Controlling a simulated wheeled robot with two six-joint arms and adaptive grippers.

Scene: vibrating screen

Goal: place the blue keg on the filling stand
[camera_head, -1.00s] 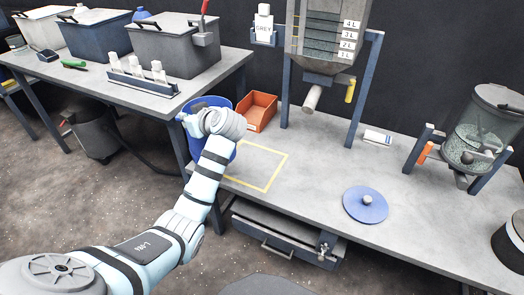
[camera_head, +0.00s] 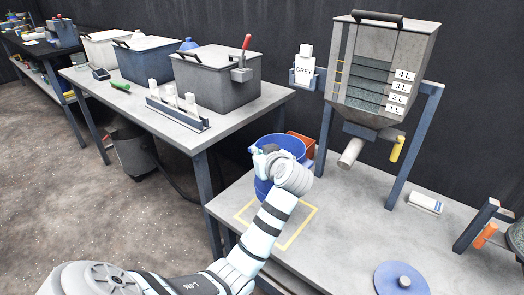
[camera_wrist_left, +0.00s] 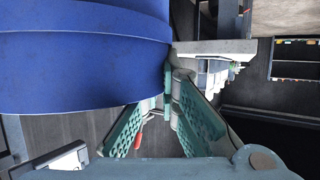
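The blue keg (camera_head: 284,143) is an open-topped tub at the near left of the grey bench, by the yellow outlined square (camera_head: 298,231). My left gripper (camera_head: 265,151) is at the keg's upper rim and seems closed on its edge. My forearm hides much of the keg, and I cannot tell whether its base touches the bench. In the left wrist view the keg (camera_wrist_left: 80,60) fills the upper left, against the green-padded fingers (camera_wrist_left: 166,98). A hopper (camera_head: 383,75) with litre marks and a spout stands on blue-grey legs behind right. My right gripper is out of view.
An orange bin (camera_head: 305,143) sits right behind the keg. A blue lid (camera_head: 401,281) lies at the front right and a small white box (camera_head: 425,203) near the hopper's leg. The left table (camera_head: 170,118) holds grey and blue boxes. The bench middle is clear.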

